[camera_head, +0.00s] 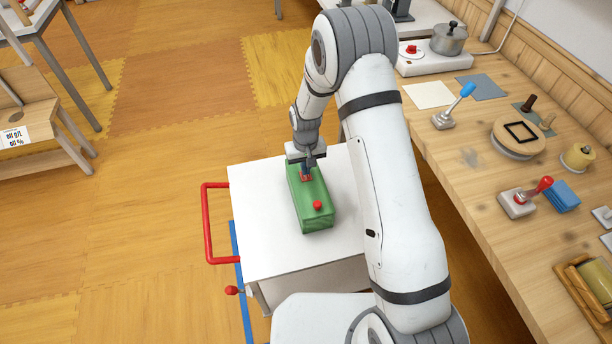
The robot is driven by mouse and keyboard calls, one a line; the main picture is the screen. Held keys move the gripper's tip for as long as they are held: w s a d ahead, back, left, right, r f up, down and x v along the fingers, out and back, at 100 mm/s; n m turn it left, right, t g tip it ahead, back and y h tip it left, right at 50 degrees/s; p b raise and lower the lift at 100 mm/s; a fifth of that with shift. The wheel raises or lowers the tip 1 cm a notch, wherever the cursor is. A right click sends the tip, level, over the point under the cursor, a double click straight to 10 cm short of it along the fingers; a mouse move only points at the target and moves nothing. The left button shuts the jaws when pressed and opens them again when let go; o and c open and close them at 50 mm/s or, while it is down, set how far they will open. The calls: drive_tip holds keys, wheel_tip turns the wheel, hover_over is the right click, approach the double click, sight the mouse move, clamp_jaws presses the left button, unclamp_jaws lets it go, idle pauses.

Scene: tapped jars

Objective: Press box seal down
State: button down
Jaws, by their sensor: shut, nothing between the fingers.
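A green box (313,207) stands on the white top of a small cart (257,222). A red round knob (317,205) sits on the near part of its top. A small red patch (307,178) shows on the far part of the box top, partly hidden by my gripper; I cannot tell whether it is the seal. My gripper (306,173) points down over the far part of the box, shut and empty. Its tips are at or just above the red patch; I cannot tell if they touch.
The cart has a red handle (207,225) on its left side. A wooden workbench (470,175) runs along the right with a blue-handled lever (455,106), a red-handled lever (527,198), and a hotplate with a pot (449,38).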

drive_tip(key=shift+f+b, duration=0.35)
drive_tip(key=shift+f, duration=0.2)
drive_tip(key=shift+r, duration=0.2)
idle(0.4)
drive_tip(key=shift+r+p, duration=1.3)
drive_tip(key=shift+r, duration=1.1)
wheel_tip(320, 180, up, 8)
drive_tip(key=shift+f+b, duration=0.15)
drive_tip(key=shift+b, duration=0.15)
